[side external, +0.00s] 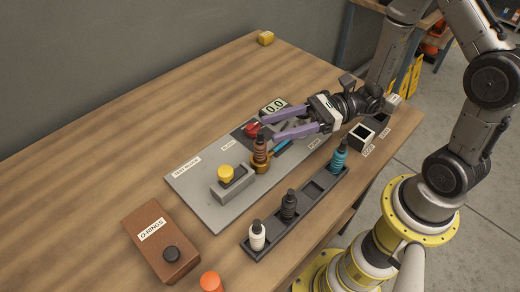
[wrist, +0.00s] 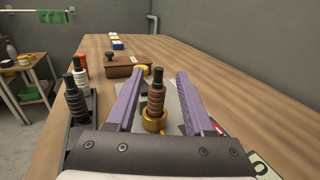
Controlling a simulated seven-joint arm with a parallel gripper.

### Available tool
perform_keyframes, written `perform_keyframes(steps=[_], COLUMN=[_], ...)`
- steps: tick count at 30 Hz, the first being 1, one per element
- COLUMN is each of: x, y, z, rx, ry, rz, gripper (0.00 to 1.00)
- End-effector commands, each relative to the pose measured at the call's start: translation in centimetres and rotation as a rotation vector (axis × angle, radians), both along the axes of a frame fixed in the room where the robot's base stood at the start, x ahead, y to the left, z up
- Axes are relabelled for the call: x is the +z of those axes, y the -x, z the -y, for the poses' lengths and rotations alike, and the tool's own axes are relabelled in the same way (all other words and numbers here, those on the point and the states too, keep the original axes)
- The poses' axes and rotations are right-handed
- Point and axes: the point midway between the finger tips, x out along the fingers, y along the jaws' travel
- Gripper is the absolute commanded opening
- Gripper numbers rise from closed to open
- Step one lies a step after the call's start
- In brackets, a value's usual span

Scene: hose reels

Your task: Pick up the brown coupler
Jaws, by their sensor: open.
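The brown coupler (side external: 260,148), ribbed with a dark top, stands upright in a brass ring-shaped holder (side external: 261,166) on the grey mat (side external: 205,205). In the wrist view the coupler (wrist: 156,97) shows between the two purple fingers, with the brass holder (wrist: 154,122) around its lower part. My gripper (side external: 269,128) is open, its fingers reaching in from the right near the coupler's upper part. In the wrist view my gripper (wrist: 161,74) has a finger on each side, with visible gaps to the coupler. I cannot tell the exact depth between fingers and coupler.
A dark rack (side external: 270,233) holds white (side external: 257,236), black (side external: 289,205) and teal (side external: 339,156) couplers. A grey block (side external: 233,185) with a yellow cap stands left of the coupler. A red part (side external: 252,131) lies close behind. A brown O-rings box (side external: 160,242) stands at front left.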

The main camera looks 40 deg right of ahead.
Motion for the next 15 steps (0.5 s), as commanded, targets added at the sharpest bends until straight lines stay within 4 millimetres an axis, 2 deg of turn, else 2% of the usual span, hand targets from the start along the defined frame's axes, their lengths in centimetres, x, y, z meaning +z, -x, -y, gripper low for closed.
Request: perform_keyframes(steps=[9, 15], x=[-0.6, -0.5], y=[-1.3, -1.6], z=[-3.6, -4.2], rx=[0.005, 0.002], ry=[0.0, 0.0], rz=[0.001, 0.0], gripper=[0.52, 0.52])
